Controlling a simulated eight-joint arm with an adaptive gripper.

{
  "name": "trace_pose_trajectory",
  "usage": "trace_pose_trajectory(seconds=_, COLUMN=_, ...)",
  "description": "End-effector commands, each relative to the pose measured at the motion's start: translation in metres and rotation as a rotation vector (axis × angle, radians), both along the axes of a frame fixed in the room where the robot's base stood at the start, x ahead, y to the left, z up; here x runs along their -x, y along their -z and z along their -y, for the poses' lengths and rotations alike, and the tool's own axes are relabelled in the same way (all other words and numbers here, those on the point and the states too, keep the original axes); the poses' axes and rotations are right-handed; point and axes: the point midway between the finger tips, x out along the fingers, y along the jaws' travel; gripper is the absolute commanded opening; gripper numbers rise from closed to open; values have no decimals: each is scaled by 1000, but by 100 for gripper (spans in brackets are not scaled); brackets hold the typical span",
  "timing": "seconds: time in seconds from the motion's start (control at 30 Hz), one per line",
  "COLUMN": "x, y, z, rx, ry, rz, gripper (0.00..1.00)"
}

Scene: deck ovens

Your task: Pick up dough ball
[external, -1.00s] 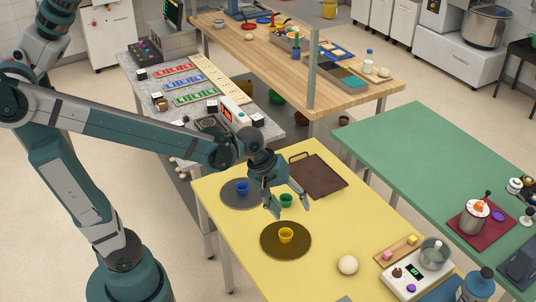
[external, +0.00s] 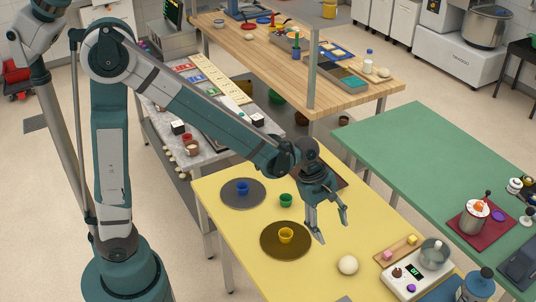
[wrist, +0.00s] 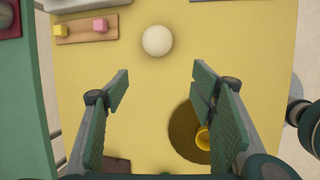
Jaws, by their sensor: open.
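The dough ball (external: 348,264) is a pale cream sphere on the yellow table (external: 225,216), near its front edge in the external view. In the wrist view the dough ball (wrist: 157,41) lies beyond my fingertips, near the top middle. My gripper (external: 332,231) is open and empty. It hangs above the table, up and left of the ball in the external view, apart from it. In the wrist view its two fingers (wrist: 160,88) are spread wide with bare yellow table between them.
A round brown mat (external: 268,251) with a yellow cup (external: 286,235) lies left of my gripper. A green cup (external: 286,200) and a blue cup (external: 242,187) stand farther back. A wooden board (external: 385,260) with small blocks and a white scale (external: 402,284) lie right of the ball.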

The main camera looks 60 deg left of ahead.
Motion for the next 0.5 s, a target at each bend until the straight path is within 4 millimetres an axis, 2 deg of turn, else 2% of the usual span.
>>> trace_pose_trajectory(seconds=0.3, x=-19, y=27, z=35, rx=62, ry=-163, rz=-131, gripper=56)
trace_pose_trajectory(seconds=0.5, x=-24, y=40, z=48, rx=82, ry=-228, rz=-183, gripper=56)
